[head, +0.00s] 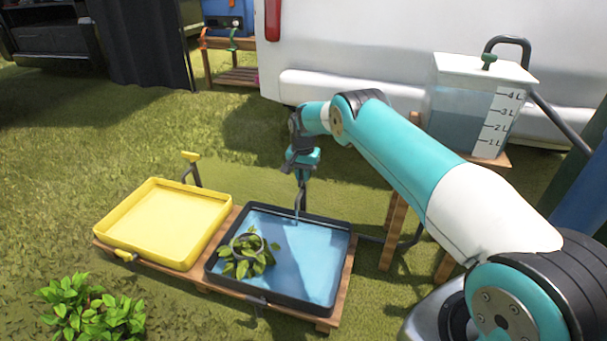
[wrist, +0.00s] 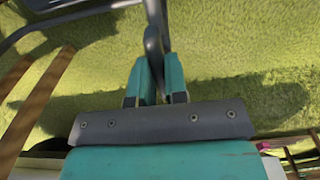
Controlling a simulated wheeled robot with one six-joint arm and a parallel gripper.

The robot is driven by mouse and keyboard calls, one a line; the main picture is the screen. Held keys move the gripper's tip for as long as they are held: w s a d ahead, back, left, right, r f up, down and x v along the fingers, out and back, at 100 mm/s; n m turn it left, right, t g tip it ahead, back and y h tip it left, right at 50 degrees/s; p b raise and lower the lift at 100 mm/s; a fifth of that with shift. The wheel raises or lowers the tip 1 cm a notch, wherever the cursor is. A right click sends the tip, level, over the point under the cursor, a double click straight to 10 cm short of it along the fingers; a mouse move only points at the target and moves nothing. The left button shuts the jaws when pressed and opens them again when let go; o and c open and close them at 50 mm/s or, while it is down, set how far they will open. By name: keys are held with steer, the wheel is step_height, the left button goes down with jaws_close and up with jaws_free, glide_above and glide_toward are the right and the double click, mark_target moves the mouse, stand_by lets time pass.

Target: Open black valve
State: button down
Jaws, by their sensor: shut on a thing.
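The black valve shows as a dark handle (wrist: 153,45) between my fingers in the wrist view. In the head view its thin dark pipe (head: 299,203) stands at the back edge of the black tray (head: 282,217); my gripper hides its top. My gripper (head: 302,172) is shut on the valve, and the fingers also show in the wrist view (wrist: 158,88). The tray has a blue interior and holds a leafy plant (head: 247,262). I cannot tell whether water is running from the pipe.
A yellow tray (head: 122,240) with a yellow valve (head: 190,157) stands left of the black tray on a wooden stand. A water tank (head: 463,117) marked in litres stands at the right. A bush (head: 92,312) grows at front left. Grass is open behind the trays.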

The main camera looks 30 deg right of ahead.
stand_by(0.4)
steer(key=c, duration=1.1)
jaws_free()
steer(key=shift+c, duration=0.2)
steer(key=shift+r, duration=0.1)
step_height(320, 180, up, 17)
steer(key=p, duration=0.8)
steer(key=shift+r, duration=0.15)
